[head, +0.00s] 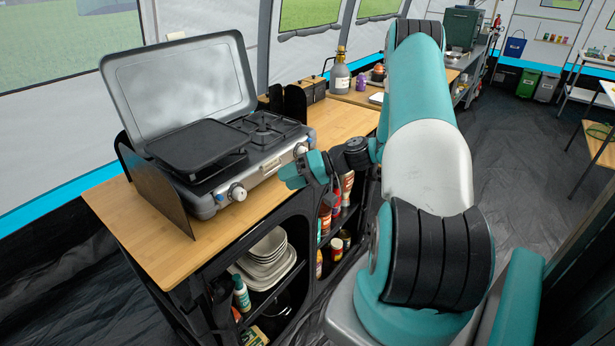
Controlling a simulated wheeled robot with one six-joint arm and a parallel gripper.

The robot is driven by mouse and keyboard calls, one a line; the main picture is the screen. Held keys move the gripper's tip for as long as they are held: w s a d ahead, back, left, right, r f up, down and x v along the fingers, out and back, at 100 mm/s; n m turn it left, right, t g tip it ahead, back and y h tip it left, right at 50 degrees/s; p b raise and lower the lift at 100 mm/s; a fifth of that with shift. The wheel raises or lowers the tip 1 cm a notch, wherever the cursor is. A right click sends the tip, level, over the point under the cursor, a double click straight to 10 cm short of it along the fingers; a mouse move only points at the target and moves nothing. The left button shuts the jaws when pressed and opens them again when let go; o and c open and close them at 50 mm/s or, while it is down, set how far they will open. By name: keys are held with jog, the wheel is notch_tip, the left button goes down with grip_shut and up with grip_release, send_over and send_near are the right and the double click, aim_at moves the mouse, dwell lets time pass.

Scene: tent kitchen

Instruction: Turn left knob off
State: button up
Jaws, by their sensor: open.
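A grey camping stove with its lid open (180,85) stands on a wooden-topped counter. Its left knob (237,192) is on the front face below a black griddle plate (197,145); the setting of the knob is too small to tell. The right knob (300,150) is on the same front face, farther along. My gripper (300,172) is at the stove's front near the right knob, to the right of the left knob and apart from it. It is open, and I see nothing between its fingers. Part of it is seen edge-on.
The wooden counter (165,252) has bare room in front of and left of the stove. A black windshield panel (158,198) stands at the stove's left side. Shelves below hold plates (266,258) and bottles (241,293). A grey bottle (339,78) stands behind, right.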

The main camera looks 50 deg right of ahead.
jog(key=v, duration=0.5)
jog(key=shift+b, duration=0.3)
jog(key=shift+a, duration=0.1)
jog(key=a+r+n+g+h, duration=0.1)
jog(key=a+r+n+g, duration=0.4)
jog(key=a, duration=0.7)
jog(key=a+r+n+g+h, duration=0.15)
jog(key=a+r+g, duration=0.4)
jog(key=a, duration=0.75)
jog(key=s+a+r+n+h, duration=0.1)
jog(key=s+a+r+n, duration=0.1)
jog(key=s+a, duration=0.3)
jog(key=s+a+r+n+h, duration=0.2)
jog(key=s+a+r, duration=0.2)
jog(key=s, duration=0.7)
jog(key=shift+s+a+r, duration=0.25)
jog(key=shift+s+a, duration=0.05)
jog(key=shift+a, duration=0.7)
jog(key=shift+n+t, duration=0.25)
